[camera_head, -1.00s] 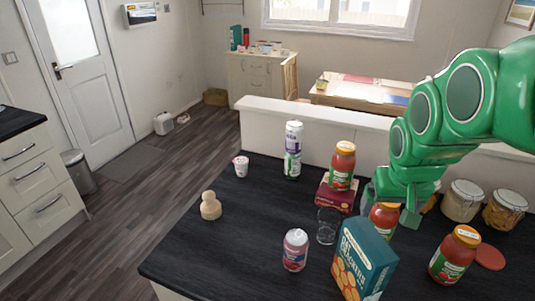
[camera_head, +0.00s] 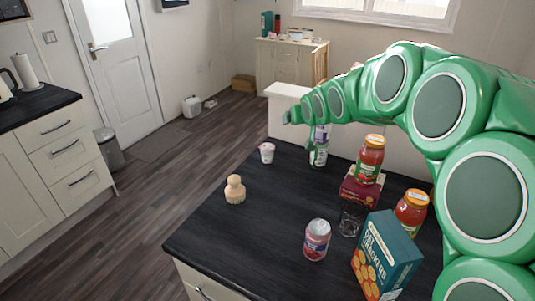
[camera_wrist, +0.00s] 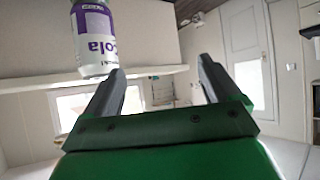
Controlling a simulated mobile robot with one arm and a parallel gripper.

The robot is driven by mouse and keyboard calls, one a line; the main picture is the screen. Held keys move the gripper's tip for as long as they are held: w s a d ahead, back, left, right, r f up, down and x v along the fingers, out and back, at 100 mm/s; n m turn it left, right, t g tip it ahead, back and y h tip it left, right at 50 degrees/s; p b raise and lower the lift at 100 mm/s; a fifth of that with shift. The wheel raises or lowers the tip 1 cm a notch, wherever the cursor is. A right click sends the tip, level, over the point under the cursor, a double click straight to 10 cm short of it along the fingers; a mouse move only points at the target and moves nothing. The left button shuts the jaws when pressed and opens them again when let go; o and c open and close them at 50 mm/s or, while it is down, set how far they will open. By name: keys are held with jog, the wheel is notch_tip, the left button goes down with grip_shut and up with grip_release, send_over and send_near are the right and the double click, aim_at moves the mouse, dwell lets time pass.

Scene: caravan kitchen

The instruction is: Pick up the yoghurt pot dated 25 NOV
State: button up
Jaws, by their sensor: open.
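A small white and pink yoghurt pot (camera_head: 267,153) stands upright near the far left edge of the dark counter in the head view. Its date is too small to read. The end of my arm, with my gripper (camera_wrist: 160,75), reaches left above the counter's far side, higher than the pot and slightly right of it. In the wrist view the two dark fingers are apart with nothing between them. The pot is not visible in that view.
Counter around the pot is clear.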

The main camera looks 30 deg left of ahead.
jog(key=a+n+y, duration=0.1)
jog(key=a+y, duration=0.1)
jog(key=a, duration=0.8)
send_near(268, 148)
jog(key=x, duration=0.4)
jog(key=shift+w+a, duration=0.2)
jog(key=shift+a, duration=0.15)
jog(key=shift+x, duration=3.95)
jog(key=shift+d+f, duration=0.1)
jog(key=shift+d, duration=0.05)
jog(key=c, duration=1.2)
